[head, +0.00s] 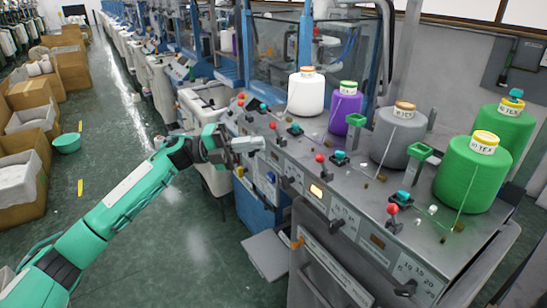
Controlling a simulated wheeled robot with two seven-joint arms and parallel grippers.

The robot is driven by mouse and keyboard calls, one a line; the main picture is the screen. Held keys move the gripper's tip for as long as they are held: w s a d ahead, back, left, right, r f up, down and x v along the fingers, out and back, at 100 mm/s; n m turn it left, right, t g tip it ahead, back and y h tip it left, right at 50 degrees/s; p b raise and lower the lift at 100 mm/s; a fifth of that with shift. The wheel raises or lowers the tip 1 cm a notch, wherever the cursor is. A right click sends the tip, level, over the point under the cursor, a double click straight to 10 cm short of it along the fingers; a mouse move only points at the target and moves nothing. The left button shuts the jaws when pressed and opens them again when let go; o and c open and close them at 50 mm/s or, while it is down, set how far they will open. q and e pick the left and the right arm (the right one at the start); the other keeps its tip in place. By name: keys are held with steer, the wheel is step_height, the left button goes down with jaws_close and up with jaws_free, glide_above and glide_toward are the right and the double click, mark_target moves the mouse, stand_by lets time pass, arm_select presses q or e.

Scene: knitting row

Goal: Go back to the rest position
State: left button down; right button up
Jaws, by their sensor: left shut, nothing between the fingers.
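My left arm comes in from the lower left, and my left gripper (248,144) is at the front edge of the knitting machine's panel (330,182). Its fingers are shut and hold nothing that I can see. It is in front of the left part of the panel; I cannot tell whether it touches it. My right gripper is not in view.
On the machine top stand a white cone (306,95), a purple cone (345,108), a grey cone (397,140) and two green cones (470,178). Red-knobbed levers line the panel. Cardboard boxes (22,190) stand at the left. The green floor (140,250) between is mostly clear.

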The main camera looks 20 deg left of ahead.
arm_select(q)
steer(key=shift+s+a+r, duration=0.1)
steer(key=shift+s+a, duration=0.05)
steer(key=shift+a, duration=0.35)
steer(key=shift+s+a+r, duration=0.1)
steer(key=shift+s+a, duration=0.05)
steer(key=shift+a, duration=0.35)
